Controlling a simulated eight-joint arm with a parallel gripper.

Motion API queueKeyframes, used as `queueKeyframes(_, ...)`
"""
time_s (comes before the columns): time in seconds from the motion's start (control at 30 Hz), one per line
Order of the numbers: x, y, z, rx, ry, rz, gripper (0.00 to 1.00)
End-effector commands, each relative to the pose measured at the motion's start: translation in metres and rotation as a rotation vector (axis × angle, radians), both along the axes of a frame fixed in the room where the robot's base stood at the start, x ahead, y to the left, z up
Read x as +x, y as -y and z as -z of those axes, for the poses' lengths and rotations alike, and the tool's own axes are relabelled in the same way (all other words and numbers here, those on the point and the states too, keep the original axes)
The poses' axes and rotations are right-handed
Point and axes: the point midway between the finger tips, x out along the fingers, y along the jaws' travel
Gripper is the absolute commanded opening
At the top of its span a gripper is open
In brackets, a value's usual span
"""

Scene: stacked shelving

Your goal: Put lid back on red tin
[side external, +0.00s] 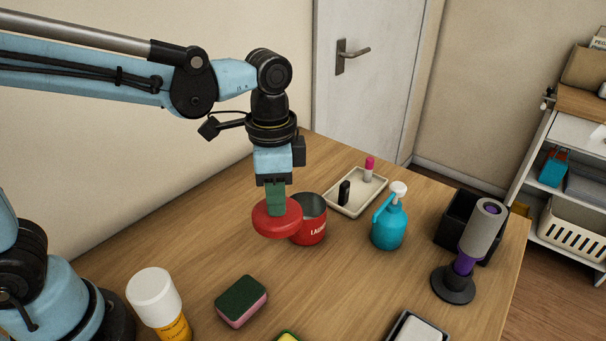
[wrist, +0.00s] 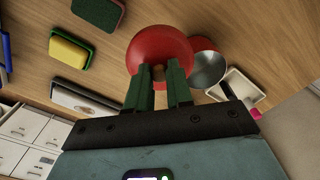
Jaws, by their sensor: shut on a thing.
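The red tin (side external: 312,237) stands upright and open on the wooden table, with lettering on its side and a grey metal inside. In the wrist view the open tin (wrist: 208,68) is to the right of the lid. The round red lid (side external: 270,222) is in my gripper (side external: 275,205), in front and to the left of the tin and partly covering it in the side view. The lid (wrist: 158,46) also fills the space beyond my green fingers in the wrist view. My gripper (wrist: 165,82) is shut on the lid. I cannot tell if lid and tin touch.
A cream tray (side external: 357,192) holds a black item and a pink-topped item behind the tin. A blue pump bottle (side external: 388,226) stands right of the tin. A sponge (side external: 241,301) and a white-capped bottle (side external: 155,298) are in front. The table's left back is clear.

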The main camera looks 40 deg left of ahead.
Motion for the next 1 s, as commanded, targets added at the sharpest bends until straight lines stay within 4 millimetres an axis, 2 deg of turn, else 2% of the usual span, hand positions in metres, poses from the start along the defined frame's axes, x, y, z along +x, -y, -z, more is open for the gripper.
queueKeyframes(0.03, 0.015, -0.001, 0.0, 0.0, 0.0, -0.003, 0.0)
queueKeyframes(0.2, 0.055, -0.004, 0.005, 0.001, 0.001, 0.002, 0.0)
queueKeyframes(0.4, 0.081, -0.008, 0.01, 0.001, 0.001, 0.006, 0.0)
queueKeyframes(0.57, 0.088, -0.009, 0.014, 0.001, 0.001, 0.009, 0.0)
queueKeyframes(1.0, 0.087, -0.008, 0.038, 0.001, 0.001, 0.009, 0.0)
